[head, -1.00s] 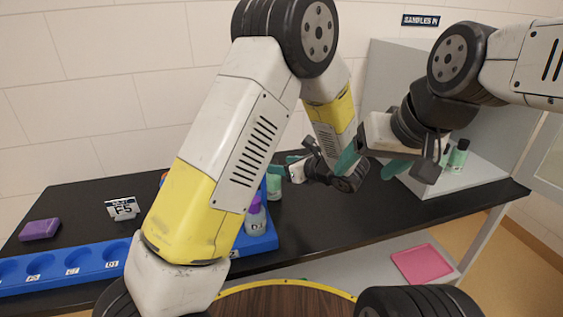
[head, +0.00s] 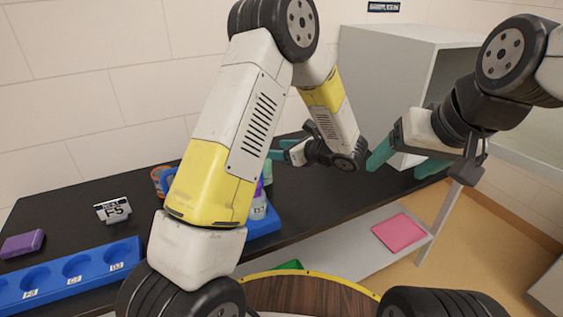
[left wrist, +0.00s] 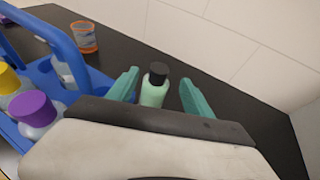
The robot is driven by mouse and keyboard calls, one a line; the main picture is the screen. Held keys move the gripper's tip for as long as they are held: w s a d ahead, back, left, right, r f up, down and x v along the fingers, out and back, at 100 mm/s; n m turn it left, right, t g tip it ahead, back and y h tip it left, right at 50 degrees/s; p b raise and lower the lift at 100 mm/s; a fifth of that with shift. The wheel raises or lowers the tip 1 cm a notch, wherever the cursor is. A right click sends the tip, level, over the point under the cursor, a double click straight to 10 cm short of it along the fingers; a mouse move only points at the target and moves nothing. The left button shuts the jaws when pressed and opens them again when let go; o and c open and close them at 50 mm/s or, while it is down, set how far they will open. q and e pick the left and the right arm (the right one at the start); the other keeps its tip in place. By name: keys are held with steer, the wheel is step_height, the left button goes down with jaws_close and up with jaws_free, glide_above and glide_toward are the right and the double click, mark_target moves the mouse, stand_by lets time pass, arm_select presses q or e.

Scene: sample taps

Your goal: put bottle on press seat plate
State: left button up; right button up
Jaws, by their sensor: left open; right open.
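A pale green bottle with a black cap (left wrist: 154,88) stands upright on the black counter in the left wrist view. My left gripper (left wrist: 159,80) is open, with its teal fingers on either side of the bottle in the picture; contact cannot be told. In the head view the left gripper (head: 278,149) is over the counter, and a pale green sliver of bottle (head: 267,172) shows below it, mostly hidden by my arm. My right gripper (head: 405,161) is open and empty in front of the grey cabinet. I cannot make out a press seat plate.
A blue rack (head: 75,268) lies along the counter's front, with purple- and yellow-capped bottles (left wrist: 35,110) in a blue carrier. The grey cabinet (head: 385,80) is at right; a pink tray (head: 402,232) lies below.

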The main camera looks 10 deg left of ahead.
arm_select(q)
glide_above(267, 167)
steer(key=w+a, duration=0.2)
steer(key=f, duration=0.3)
steer(key=shift+w+d, duration=0.1)
steer(key=shift+w, duration=0.1)
steer(key=shift+c, duration=0.5)
jaws_close()
stand_by(0.7)
